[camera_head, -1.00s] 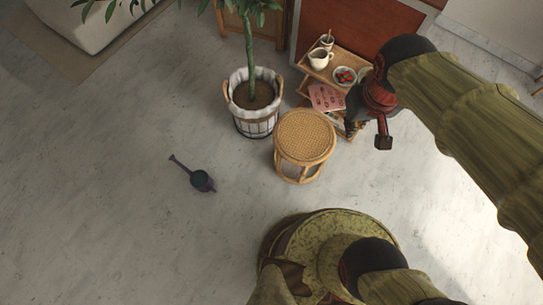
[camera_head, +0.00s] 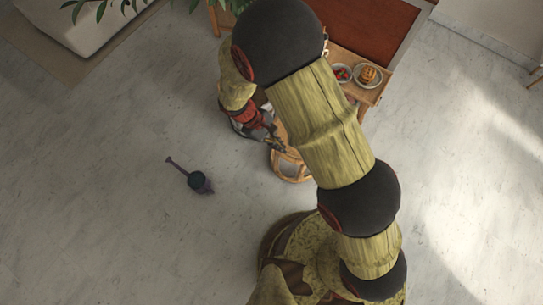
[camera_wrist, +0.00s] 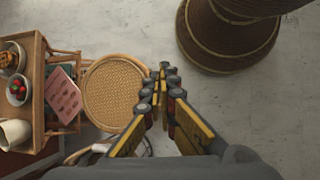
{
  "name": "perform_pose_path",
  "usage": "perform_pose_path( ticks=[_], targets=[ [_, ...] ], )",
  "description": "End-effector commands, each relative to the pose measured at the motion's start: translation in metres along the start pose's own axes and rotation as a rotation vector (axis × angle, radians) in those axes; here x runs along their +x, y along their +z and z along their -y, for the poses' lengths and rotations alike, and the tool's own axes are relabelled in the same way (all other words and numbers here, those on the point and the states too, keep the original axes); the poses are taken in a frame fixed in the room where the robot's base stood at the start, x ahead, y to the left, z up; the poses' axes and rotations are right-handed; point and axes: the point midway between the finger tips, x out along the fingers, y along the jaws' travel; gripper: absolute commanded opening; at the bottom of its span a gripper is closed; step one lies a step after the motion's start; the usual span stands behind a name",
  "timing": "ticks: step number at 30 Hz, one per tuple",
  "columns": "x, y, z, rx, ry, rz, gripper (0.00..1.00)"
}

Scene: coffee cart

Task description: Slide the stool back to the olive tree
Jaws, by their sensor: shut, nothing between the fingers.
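The round rattan stool (camera_head: 290,168) stands upright on the floor, mostly hidden behind my arm in the head view. Its woven seat (camera_wrist: 113,93) shows nearly whole in the wrist view. My gripper (camera_wrist: 164,70) is shut and empty, its fingers overlapping the right edge of the seat in the wrist view. I cannot tell whether they touch it. In the head view my gripper (camera_head: 279,145) is at the left side of the stool. The olive tree shows only as leaves (camera_head: 98,8) at the top; its trunk and basket are mostly hidden by my arm.
A wooden cart (camera_head: 372,95) stands behind the stool, with a bowl of strawberries (camera_head: 341,73) and a plate of pastries (camera_head: 369,75).

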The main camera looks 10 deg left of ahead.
Motion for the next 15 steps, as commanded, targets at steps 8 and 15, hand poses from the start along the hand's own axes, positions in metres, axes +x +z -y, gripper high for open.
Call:
perform_pose_path(
  ticks=[8,15],
  targets=[
    [0.095,-0.074,0.043,-0.275,0.146,0.112,0.00],
    [0.188,-0.126,0.078,-0.519,0.286,0.181,0.00]
  ],
)
